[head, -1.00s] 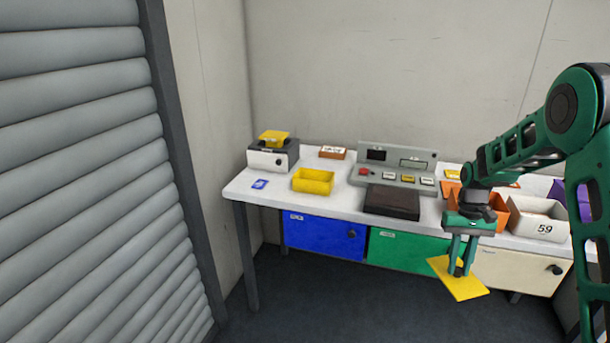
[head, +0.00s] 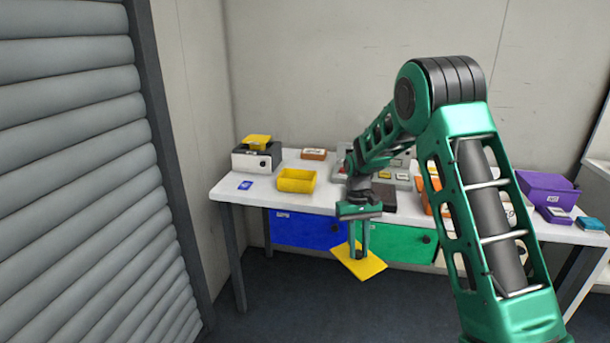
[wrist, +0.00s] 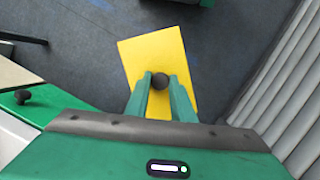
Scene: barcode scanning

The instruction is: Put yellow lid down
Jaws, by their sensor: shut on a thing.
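The yellow lid (head: 366,265) is a flat square plate with a dark round knob. My gripper (head: 359,254) is shut on the knob and holds the lid in the air in front of the table, below the tabletop's height. The wrist view shows the lid (wrist: 146,53) beneath my gripper (wrist: 160,84), with the dark knob between the fingertips and the floor beyond. An open yellow bin (head: 297,181) stands on the left part of the table, apart from the lid.
The white table (head: 225,189) has blue (head: 300,230) and green (head: 400,242) drawers below. A black-and-white device with a yellow top (head: 256,152) stands at the back left. A purple bin (head: 545,190) stands at the right. Bare tabletop lies around the blue card (head: 245,185).

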